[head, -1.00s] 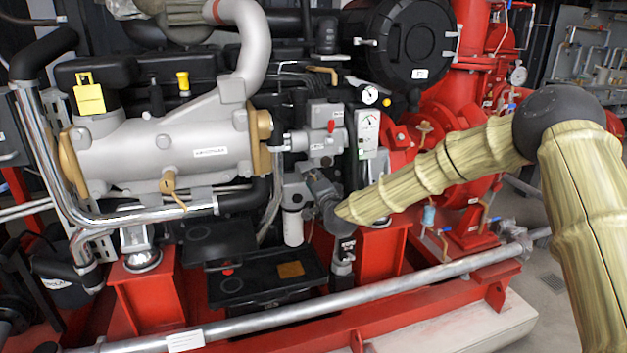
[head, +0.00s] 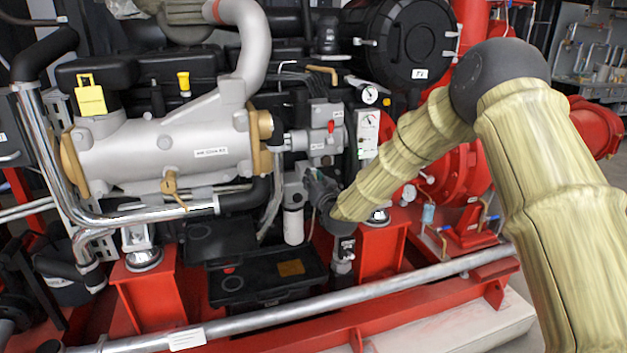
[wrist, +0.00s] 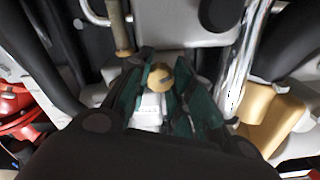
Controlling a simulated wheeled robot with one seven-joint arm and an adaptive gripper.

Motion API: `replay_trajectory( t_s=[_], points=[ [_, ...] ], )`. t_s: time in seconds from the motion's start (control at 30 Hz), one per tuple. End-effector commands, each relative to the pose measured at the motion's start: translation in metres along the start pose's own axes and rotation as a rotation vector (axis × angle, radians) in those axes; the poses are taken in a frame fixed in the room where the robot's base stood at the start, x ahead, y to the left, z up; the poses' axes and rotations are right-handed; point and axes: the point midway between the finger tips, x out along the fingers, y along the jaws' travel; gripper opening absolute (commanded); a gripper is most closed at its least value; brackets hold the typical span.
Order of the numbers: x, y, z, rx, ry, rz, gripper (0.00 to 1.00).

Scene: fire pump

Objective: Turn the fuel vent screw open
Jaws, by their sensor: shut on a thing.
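The fuel vent screw is a small round brass head with a dark slot (wrist: 160,77), in the middle of the wrist view. My gripper (wrist: 158,82) has its green-padded fingers on either side of the screw head, shut on it. In the head view my gripper (head: 316,184) reaches in at the engine's lower middle, below the grey block with the red knob. The screw is hidden there behind the gripper and engine parts. A white label lies just below the screw in the wrist view.
A bright steel pipe (wrist: 240,70) and a brass fitting (wrist: 265,118) lie close right of my fingers. A brass rod (wrist: 119,28) stands up-left. In the head view, a long grey rail (head: 330,312) crosses in front of the engine.

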Motion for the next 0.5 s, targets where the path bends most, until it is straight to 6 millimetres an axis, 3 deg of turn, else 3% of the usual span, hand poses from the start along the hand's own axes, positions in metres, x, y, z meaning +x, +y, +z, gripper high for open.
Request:
replay_trajectory(
  t_s=[0.5],
  points=[
    [-0.0019,0.0002,0.0067,-0.129,-0.011,-0.001,0.0]
  ],
)
